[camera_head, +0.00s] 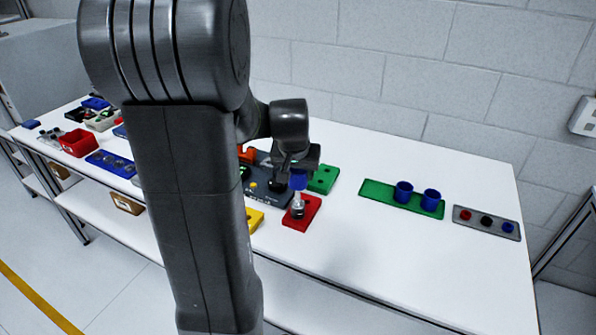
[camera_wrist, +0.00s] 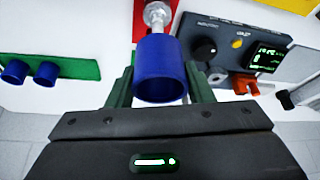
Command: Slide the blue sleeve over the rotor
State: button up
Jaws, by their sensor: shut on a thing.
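My gripper (camera_head: 298,168) is shut on a blue sleeve (camera_head: 297,181), held above a red block (camera_head: 309,214). In the wrist view the sleeve (camera_wrist: 161,70) sits between the two fingers of the gripper (camera_wrist: 160,88), its open end towards the camera. The silver rotor (camera_head: 298,209) stands on the red block, directly below the sleeve. In the wrist view the rotor (camera_wrist: 157,13) shows just beyond the sleeve's far edge, roughly in line with it. The sleeve hides part of the rotor there, and I cannot tell whether they overlap or touch.
A green tray (camera_head: 376,193) at right holds two more blue sleeves (camera_head: 403,192). A dark device with a screen (camera_wrist: 264,58), a green block (camera_head: 323,179) and a yellow block (camera_head: 254,218) are close by.

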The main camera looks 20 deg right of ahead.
aim_at(297, 192)
jog(key=shift+f, duration=0.15)
jog(key=shift+f+b, duration=0.95)
jog(key=shift+f, duration=0.15)
jog(key=shift+f+b, duration=0.85)
jog(key=shift+f, duration=0.15)
jog(key=shift+f+b, duration=0.8)
jog(key=shift+f, duration=0.15)
jog(key=shift+f+b, duration=0.8)
